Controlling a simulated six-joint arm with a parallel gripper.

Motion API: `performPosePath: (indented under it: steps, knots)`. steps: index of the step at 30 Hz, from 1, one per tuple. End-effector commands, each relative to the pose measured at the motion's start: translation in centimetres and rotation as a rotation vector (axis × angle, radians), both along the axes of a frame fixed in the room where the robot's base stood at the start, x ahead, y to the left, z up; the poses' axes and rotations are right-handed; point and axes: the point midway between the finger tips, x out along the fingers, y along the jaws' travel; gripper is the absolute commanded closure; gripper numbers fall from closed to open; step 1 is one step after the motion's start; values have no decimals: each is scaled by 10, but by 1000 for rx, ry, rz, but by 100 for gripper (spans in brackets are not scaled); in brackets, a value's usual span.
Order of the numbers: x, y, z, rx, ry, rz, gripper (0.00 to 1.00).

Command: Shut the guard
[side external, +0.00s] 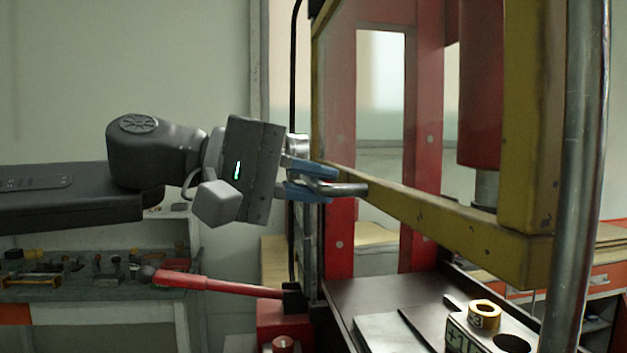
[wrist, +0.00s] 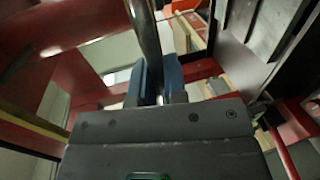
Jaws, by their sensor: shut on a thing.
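The guard (side external: 430,213) is a yellow frame on the red press. Its bottom rail stands above the dark press bed (side external: 400,300), with an open gap beneath it. A grey metal bar handle (side external: 350,189) sticks out at the rail's left end. My gripper (side external: 318,181) comes in from the left, and its blue fingers are shut on this handle. In the wrist view the handle (wrist: 147,32) runs up between the blue fingers (wrist: 155,80). Part of the handle is hidden by the fingers.
A red lever (side external: 215,286) with a dark knob sticks out left, below my gripper. A thick metal post (side external: 578,180) stands at the front right. A bench with small parts (side external: 80,280) lies behind at left.

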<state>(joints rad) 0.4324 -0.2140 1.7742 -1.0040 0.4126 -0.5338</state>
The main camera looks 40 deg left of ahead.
Motion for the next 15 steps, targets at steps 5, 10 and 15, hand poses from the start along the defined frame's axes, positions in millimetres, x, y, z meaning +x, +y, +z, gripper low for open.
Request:
performPosePath:
  steps: [5,10,15]
  knots:
    - [0,0,-1,1,1,-1,100]
    - [-1,-2,-16,-3,1,-10,100]
    - [-1,-3,-40,-4,2,-11,100]
